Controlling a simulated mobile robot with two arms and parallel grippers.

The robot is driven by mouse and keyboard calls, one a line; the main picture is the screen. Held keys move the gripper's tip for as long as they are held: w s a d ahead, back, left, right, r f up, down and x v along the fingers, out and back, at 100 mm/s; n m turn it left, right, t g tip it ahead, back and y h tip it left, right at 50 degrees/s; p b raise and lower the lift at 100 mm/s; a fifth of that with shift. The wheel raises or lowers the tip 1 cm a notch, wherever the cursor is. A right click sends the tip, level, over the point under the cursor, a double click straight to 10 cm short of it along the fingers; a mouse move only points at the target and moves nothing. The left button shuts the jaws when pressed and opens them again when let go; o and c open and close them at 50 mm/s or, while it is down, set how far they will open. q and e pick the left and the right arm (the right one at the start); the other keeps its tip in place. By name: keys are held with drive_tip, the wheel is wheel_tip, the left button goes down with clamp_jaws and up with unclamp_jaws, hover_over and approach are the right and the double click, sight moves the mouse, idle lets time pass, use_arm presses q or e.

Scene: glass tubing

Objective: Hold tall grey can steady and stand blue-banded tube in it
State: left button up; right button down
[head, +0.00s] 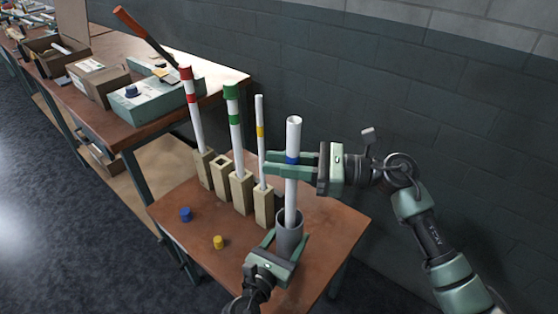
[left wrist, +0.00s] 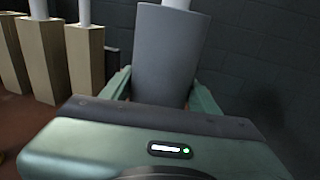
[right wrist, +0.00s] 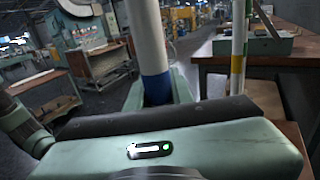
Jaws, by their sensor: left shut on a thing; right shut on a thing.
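The tall grey can (head: 289,240) stands upright near the front right of the small table. It also fills the middle of the left wrist view (left wrist: 168,55). My left gripper (head: 286,250) is shut around it, one finger on each side. The white blue-banded tube (head: 292,195) stands nearly upright over the can, its lower end inside the can's mouth; how deep it reaches is hidden. My right gripper (head: 276,163) is shut on the tube at its blue band, which shows in the right wrist view (right wrist: 156,88).
Left of the can, several wooden blocks (head: 241,190) stand in a row, holding red-, green- and yellow-marked tubes; one block (head: 222,162) is empty. A blue cap (head: 186,214) and a yellow cap (head: 218,241) lie in front. A cluttered workbench (head: 130,132) stands behind left.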

drive_tip(key=shift+f, duration=0.65)
drive_tip(key=c, duration=1.1)
unclamp_jaws()
drive_tip(key=shift+c, duration=0.2)
drive_tip(key=shift+d, duration=0.1)
drive_tip(key=s+d, duration=0.1)
drive_tip(key=d, duration=1)
drive_tip(key=shift+d, duration=0.4)
drive_tip(key=shift+s, duration=0.1)
use_arm(q)
drive_tip(key=o, duration=1.6)
